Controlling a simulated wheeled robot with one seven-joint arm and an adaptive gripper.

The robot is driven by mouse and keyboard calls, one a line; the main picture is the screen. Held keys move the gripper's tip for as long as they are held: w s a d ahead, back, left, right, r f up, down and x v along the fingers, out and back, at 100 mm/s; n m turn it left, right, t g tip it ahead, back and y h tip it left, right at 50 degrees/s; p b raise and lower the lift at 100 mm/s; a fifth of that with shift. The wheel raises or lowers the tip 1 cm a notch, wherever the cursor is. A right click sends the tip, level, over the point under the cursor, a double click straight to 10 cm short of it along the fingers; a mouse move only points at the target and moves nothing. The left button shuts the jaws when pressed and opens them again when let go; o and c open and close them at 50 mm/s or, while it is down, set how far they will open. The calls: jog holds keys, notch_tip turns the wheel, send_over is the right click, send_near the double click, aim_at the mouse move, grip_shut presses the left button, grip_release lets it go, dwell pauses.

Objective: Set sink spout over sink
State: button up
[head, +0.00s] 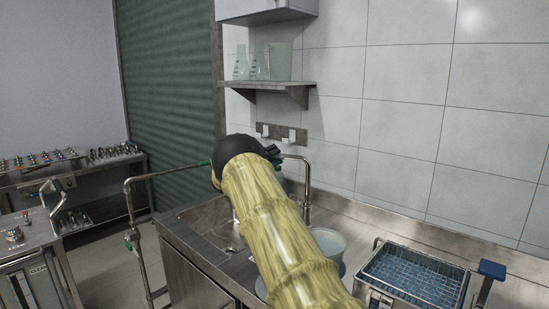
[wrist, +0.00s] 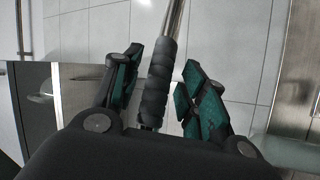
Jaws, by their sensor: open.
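The sink (head: 212,228) is a steel basin in the counter, partly covered by my arm in the head view. A steel tap post (head: 307,190) rises behind it, with a tube bending left behind my gripper (head: 245,148). A thin metal tube (head: 155,175) shows left of my gripper and bends down beyond the sink's left side; whether it is all one spout I cannot tell. In the wrist view a black ribbed grip (wrist: 160,82) on a shiny spout tube (wrist: 175,20) lies between the spread teal-padded fingers of my gripper (wrist: 162,62). The fingers are not closed on it.
A pale bucket (head: 329,241) stands right of my arm. A wire basket unit (head: 412,275) sits on the right of the counter. A wall shelf (head: 268,86) holds glassware. A steel unit (head: 35,260) and a tool bench (head: 80,170) stand left; floor (head: 110,245) shows between.

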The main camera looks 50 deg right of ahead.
jog(key=v, duration=1.1)
jog(key=shift+w+a+f, duration=0.2)
jog(key=shift+a+f, duration=0.05)
jog(key=shift+f, duration=0.05)
